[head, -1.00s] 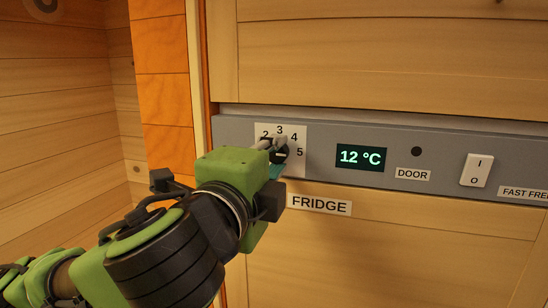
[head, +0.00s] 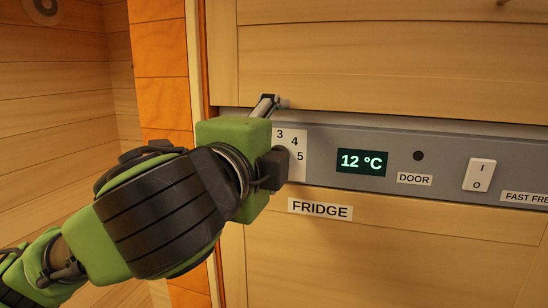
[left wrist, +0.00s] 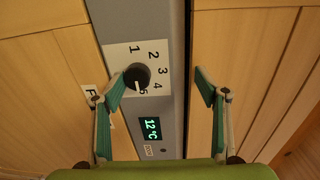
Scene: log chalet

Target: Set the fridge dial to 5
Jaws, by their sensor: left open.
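The fridge dial (left wrist: 137,75) is a round black knob on a white plate numbered 1 to 5. In the left wrist view its white mark appears to point at the 5. In the head view my left gripper hides the dial, and only the 3, 4 and 5 of the number plate (head: 291,150) show. My left gripper (left wrist: 160,88) is open and empty. One fingertip is close beside the dial in the picture; the other is well off to the right. In the head view a finger of the left gripper (head: 265,106) shows above the panel. My right gripper is out of view.
The grey panel (head: 335,135) also carries a display (head: 361,161) reading 12 °C, a small dark door indicator (head: 418,156) and a white rocker switch (head: 479,174). A FRIDGE label (head: 320,209) is below. An orange wooden post (head: 162,80) stands at the left.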

